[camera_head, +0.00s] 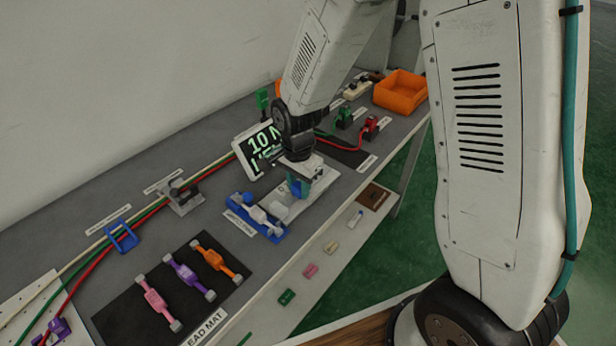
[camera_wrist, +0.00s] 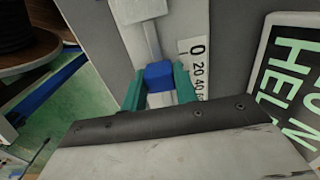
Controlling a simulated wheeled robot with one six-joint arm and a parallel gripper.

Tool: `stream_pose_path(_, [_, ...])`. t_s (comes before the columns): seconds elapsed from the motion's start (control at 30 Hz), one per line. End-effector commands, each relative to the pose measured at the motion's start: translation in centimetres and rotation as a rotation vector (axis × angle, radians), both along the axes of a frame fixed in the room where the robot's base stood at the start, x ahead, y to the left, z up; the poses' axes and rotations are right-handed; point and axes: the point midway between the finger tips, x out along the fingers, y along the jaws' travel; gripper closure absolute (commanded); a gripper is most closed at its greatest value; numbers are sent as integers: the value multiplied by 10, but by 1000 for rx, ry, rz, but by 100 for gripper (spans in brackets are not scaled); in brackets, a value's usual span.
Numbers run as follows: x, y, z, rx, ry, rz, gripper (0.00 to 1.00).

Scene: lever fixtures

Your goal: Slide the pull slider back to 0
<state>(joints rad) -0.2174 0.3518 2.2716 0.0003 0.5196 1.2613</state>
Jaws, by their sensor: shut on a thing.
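The pull slider is a small blue block (camera_wrist: 159,75) on a pale rail (camera_wrist: 150,38) in the wrist view. A white scale strip (camera_wrist: 196,62) with the marks 0, 20, 40 and more lies to its right. The block sits roughly beside the 20 and 40 marks; the angle makes the exact reading uncertain. My gripper (camera_wrist: 160,82) has its teal fingers on both sides of the block and is shut on it. In the head view my gripper (camera_head: 308,178) points down over the light slider plate (camera_head: 328,179), hiding part of it.
A tilted display (camera_head: 262,146) reading "10 N" and a second line, partly hidden, stands behind the slider. A blue fixture with a pale handle (camera_head: 257,216) is close on the left. Green (camera_head: 343,118) and red (camera_head: 370,128) fixtures and an orange bin (camera_head: 400,92) stand farther right.

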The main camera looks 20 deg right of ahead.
Motion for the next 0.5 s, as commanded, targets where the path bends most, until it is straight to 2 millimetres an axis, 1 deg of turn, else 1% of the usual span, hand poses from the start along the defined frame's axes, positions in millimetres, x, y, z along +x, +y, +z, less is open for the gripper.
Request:
stream_pose_path(0.03, [-4,8,1,1,-1,5,87])
stream_pose_path(0.1, [-7,13,1,1,-1,2,87])
stream_pose_path(0.4, [-9,16,0,1,-1,2,87])
stream_pose_path(0.43, [-9,16,0,1,-1,2,66])
stream_pose_path(0.5, [-9,16,0,1,-1,2,49])
